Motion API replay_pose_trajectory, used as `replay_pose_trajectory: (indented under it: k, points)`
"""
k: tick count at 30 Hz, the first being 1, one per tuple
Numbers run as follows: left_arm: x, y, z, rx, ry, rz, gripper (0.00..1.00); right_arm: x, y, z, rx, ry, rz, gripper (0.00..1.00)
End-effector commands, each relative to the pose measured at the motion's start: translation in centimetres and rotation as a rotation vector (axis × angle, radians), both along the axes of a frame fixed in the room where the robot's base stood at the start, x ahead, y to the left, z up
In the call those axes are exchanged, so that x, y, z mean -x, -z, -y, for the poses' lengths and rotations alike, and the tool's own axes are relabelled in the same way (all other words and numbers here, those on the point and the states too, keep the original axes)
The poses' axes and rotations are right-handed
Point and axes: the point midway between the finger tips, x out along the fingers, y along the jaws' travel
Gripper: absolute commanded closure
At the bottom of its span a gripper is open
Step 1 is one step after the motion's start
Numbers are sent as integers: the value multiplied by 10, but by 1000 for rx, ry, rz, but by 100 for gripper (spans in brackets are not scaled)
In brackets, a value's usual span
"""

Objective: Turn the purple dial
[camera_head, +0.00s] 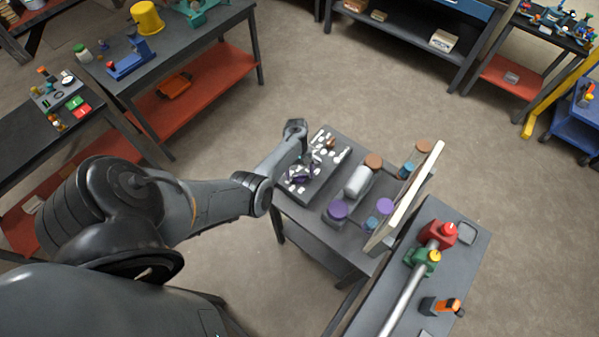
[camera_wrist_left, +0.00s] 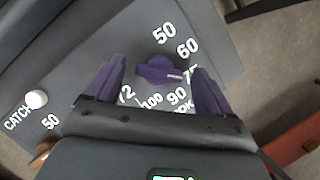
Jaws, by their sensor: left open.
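The purple dial (camera_wrist_left: 158,70) is a low knob with a white pointer mark, on a dark grey panel (camera_wrist_left: 75,65) with white numbers around it. In the left wrist view it lies between the two purple fingers of my left gripper (camera_wrist_left: 158,78), with gaps on both sides. The gripper is open and holds nothing. The pointer mark faces the right finger. In the head view my left gripper (camera_head: 302,166) is over the panel (camera_head: 318,184) on the small table, and the dial is hard to tell from the fingers. My right gripper is not in view.
A white knob (camera_wrist_left: 36,99) marked CATCH is on the same panel. Beside the panel are a white cylinder (camera_head: 358,181), purple round parts (camera_head: 338,210) and an upright pale board (camera_head: 405,200). A bench (camera_head: 455,265) with red and green parts stands to the right.

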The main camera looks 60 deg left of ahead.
Motion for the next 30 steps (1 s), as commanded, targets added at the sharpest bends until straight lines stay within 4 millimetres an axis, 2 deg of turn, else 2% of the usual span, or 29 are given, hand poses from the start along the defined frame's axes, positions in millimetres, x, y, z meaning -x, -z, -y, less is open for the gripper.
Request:
replay_pose_trajectory:
  k: [5,15,21,30]
  points:
    - [-2,-13,-6,-3,0,1,17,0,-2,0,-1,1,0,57]
    - [-10,-64,-26,-5,-1,1,17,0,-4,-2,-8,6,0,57]
    - [-13,-88,-35,-3,0,1,17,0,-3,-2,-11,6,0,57]
    - [-15,-99,-38,0,0,0,17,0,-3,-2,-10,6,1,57]
